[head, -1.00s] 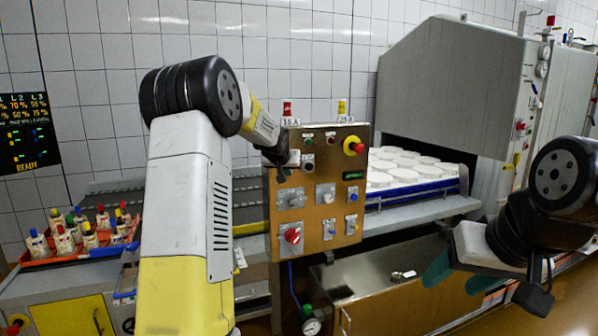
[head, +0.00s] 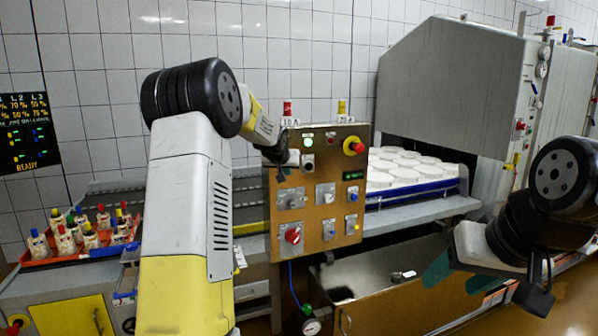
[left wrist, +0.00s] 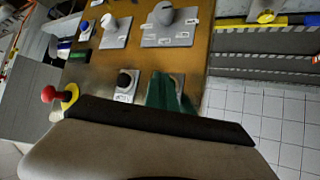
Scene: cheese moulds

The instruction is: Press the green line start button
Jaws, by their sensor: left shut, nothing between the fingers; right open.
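The start button (head: 308,142) glows bright green at the upper left of the brown control panel (head: 275,225) in the head view. My left gripper (head: 294,159) is shut and empty, just left of and below the button in the picture. In the left wrist view, my left gripper's green fingers (left wrist: 172,95) are close against the panel and hide what lies behind them, beside a black button (left wrist: 125,84). I cannot tell whether they touch the button. My right gripper (head: 455,277) is open and empty at the lower right, away from the panel.
A red emergency stop (head: 355,146) sits at the panel's upper right, with several knobs and switches below. A conveyor with white moulds (head: 400,170) runs right of the panel. A red tray (head: 40,264) of bottles stands at the left.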

